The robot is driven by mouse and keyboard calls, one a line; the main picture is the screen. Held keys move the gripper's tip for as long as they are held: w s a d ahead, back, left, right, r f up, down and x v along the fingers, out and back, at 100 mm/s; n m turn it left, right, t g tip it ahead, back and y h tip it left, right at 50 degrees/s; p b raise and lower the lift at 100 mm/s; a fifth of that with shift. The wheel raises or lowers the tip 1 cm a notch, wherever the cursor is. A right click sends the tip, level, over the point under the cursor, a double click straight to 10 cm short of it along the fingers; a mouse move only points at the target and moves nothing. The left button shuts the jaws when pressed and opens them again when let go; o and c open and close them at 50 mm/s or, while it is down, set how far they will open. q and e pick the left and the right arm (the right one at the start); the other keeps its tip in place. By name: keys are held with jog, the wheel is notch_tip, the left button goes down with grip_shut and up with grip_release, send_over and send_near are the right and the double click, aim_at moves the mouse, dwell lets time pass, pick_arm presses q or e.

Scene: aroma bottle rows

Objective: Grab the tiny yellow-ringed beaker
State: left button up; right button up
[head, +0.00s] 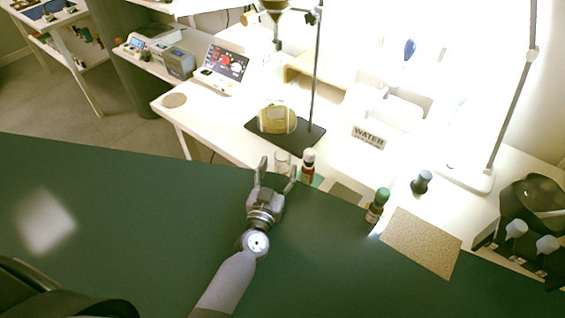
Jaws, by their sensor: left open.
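A tiny clear glass beaker (282,159) stands near the far edge of the dark green table (130,215). I cannot make out the colour of any ring on it. My left gripper (279,168) is open, its two fingers pointing toward the beaker, which shows just beyond and between the fingertips. I cannot tell whether either finger touches it. The beaker's lower part is partly hidden by the gripper. My right gripper is not in view.
The green table's left is clear.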

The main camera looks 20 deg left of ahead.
aim_at(280, 164)
pick_arm(q)
jog(key=w, duration=0.4)
jog(key=shift+w, duration=0.3)
jog(key=shift+c, duration=0.2)
jog(key=c, duration=1.1)
